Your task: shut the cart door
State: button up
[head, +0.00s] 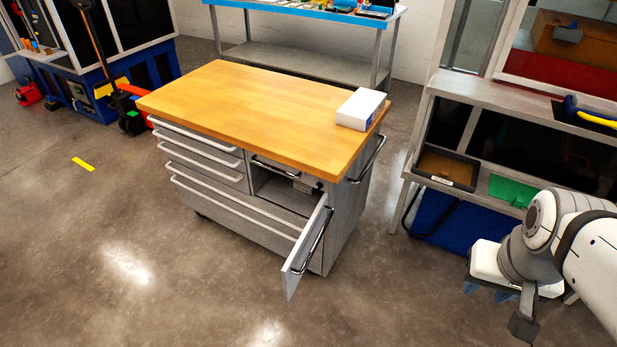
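The cart door (298,272) is a narrow grey panel at the front right of the grey cart (225,212). It stands open, swung out toward me from the right side of the cart's open compartment (282,190). A curved metal handle (318,240) is on its right-facing side. My gripper (488,291) is at the lower right, well right of the door and apart from it. Blue finger-like parts show beneath its white body, but their gap is not clear. Nothing is seen held in it.
A white box (361,109) lies on the cart's wooden top (250,110). A grey workbench (480,150) with trays stands right of the cart. A blue-topped table (310,10) is behind, and a pallet jack (128,105) is at left. The floor before the cart is clear.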

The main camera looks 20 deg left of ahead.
aim_at(296, 264)
jog(key=u, duration=1.2)
jog(key=i, duration=0.95)
jog(key=z, duration=0.7)
jog(key=k, duration=1.7)
jog(key=u, duration=0.4)
jog(key=i, duration=0.7)
jog(key=z, duration=0.05)
